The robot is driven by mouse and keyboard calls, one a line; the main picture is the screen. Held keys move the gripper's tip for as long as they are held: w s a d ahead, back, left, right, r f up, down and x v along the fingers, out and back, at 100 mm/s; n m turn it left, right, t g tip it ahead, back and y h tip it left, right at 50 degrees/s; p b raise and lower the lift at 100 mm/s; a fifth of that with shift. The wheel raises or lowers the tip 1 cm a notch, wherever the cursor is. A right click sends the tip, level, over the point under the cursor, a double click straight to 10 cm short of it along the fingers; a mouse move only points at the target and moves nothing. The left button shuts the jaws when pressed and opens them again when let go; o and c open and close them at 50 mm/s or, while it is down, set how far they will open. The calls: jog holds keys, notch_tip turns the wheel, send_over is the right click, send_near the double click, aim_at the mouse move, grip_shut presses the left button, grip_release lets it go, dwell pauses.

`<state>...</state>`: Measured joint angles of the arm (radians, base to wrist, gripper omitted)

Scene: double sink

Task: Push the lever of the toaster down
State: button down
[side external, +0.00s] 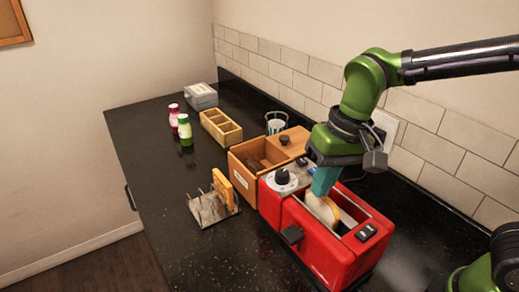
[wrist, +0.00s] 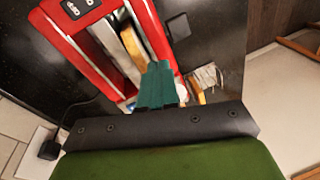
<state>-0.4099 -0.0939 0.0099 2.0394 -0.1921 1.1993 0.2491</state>
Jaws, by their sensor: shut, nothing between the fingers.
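The red toaster (side external: 318,246) stands on the dark counter, and in the wrist view it fills the upper left (wrist: 75,48). Its black lever (side external: 291,235) sticks out from the long side facing the camera; the wrist view shows it at the upper middle (wrist: 178,27). A bread slice (side external: 325,210) stands in a slot; it also shows in the wrist view (wrist: 132,45). My gripper (side external: 321,190) has teal fingers, shut and empty, pointing down over the slots beside the bread. They are apart from the lever. I cannot tell whether they touch the bread; its fingertips also show in the wrist view (wrist: 158,68).
A metal rack (side external: 210,209) with a toast slice (side external: 222,188) stands left of the toaster. A wooden box (side external: 247,163), a divided tray (side external: 221,128), a glass (side external: 277,121) and two bottles (side external: 185,130) stand farther back. The tiled wall (side external: 420,122) bounds the right. The counter's left front is clear.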

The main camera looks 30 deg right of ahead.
jog(key=m+g+h, duration=0.1)
jog(key=m+g, duration=0.1)
send_near(292, 232)
jog(key=shift+w+a+f, duration=0.15)
jog(key=shift+w+f, duration=0.1)
jog(key=shift+f, duration=0.1)
jog(key=shift+w+a+r, duration=0.2)
jog(key=shift+r, duration=0.1)
jog(key=shift+s+d+r+m, duration=0.2)
jog(key=shift+r+m, duration=0.2)
jog(key=shift+m, duration=0.5)
jog(key=shift+s+a+f, duration=0.1)
jog(key=shift+s+f, duration=0.05)
jog(key=shift+f, duration=1.6)
jog(key=shift+s+a+f, duration=0.1)
jog(key=shift+s+f, duration=0.05)
jog(key=shift+f, duration=1.6)
